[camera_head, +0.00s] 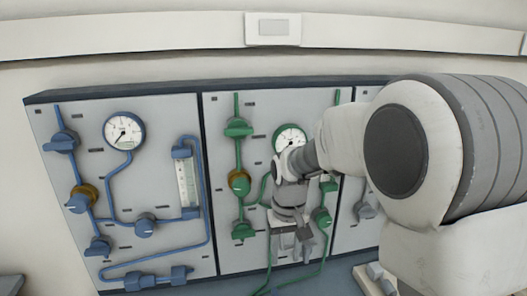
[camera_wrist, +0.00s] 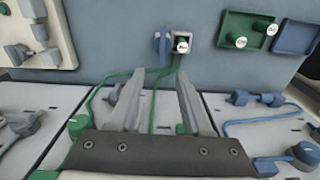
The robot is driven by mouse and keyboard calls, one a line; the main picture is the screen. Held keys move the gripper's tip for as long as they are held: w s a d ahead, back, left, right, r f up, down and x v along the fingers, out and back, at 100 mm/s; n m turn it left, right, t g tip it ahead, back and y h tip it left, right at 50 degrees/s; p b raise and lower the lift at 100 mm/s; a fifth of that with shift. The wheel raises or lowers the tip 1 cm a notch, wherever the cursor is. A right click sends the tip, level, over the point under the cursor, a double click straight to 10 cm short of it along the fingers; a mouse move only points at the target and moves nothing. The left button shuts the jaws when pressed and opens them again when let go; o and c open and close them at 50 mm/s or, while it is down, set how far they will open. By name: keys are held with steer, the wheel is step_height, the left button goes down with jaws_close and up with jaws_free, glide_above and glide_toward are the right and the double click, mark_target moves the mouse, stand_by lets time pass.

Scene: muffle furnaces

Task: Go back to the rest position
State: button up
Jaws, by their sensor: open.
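My gripper (camera_head: 290,250) hangs in front of the lower part of the middle, green-piped panel (camera_head: 262,112). In the wrist view my gripper (camera_wrist: 160,76) shows two pale fingers set wide apart, with nothing held between them. My arm covers part of the green gauge (camera_head: 290,140) and much of the right-hand panel in the head view.
The left panel has blue pipes, valves, a gauge (camera_head: 124,131) and a flow tube (camera_head: 187,182). The wrist view shows a green tray (camera_wrist: 247,30) with labelled green pieces, a blue tray (camera_wrist: 294,38) and a beige tray (camera_wrist: 62,50) with grey fittings.

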steer(key=s+d+r+m+t, duration=0.1)
steer(key=s+d+r, duration=0.3)
steer(key=s, duration=0.6)
steer(key=s+d+r+m+t+p, duration=0.1)
steer(key=s+d+r+t, duration=0.3)
steer(key=s+r, duration=0.5)
steer(key=shift+s+r, duration=0.2)
steer(key=shift+s, duration=0.6)
